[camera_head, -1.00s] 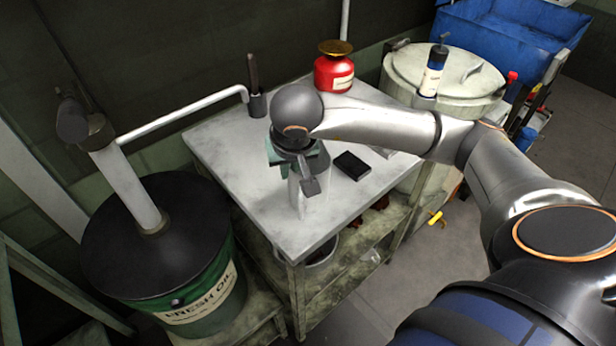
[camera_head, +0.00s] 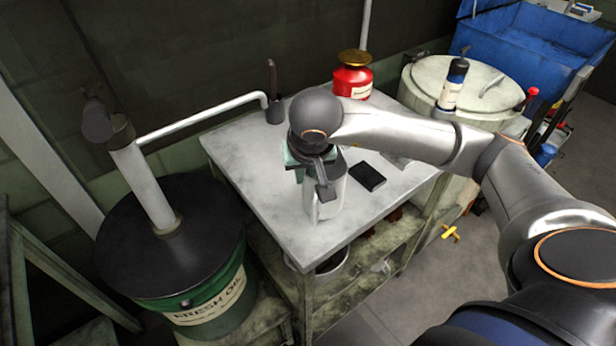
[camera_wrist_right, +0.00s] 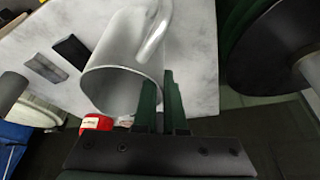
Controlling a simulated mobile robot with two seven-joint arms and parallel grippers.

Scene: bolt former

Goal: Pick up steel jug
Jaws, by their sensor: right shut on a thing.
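The steel jug (camera_head: 326,204) stands upright near the front of the metal-topped table in the head view. My right gripper (camera_head: 311,168) is above it, with its green fingers at the jug's top. In the right wrist view, the open mouth of the jug (camera_wrist_right: 112,62) faces the camera and its curved handle is beside the fingers. My right gripper (camera_wrist_right: 161,105) is shut on the jug at its rim, near the handle. The exact contact is partly hidden. A gap between jug and table cannot be made out. My left gripper is not in view.
A black block (camera_head: 367,177) lies right of the jug. A red can (camera_head: 352,78) and a dark holder (camera_head: 275,112) with a rod stand at the back. A green oil drum (camera_head: 218,306) is left of the table (camera_head: 232,150); a pale lidded drum (camera_head: 423,82) is behind right.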

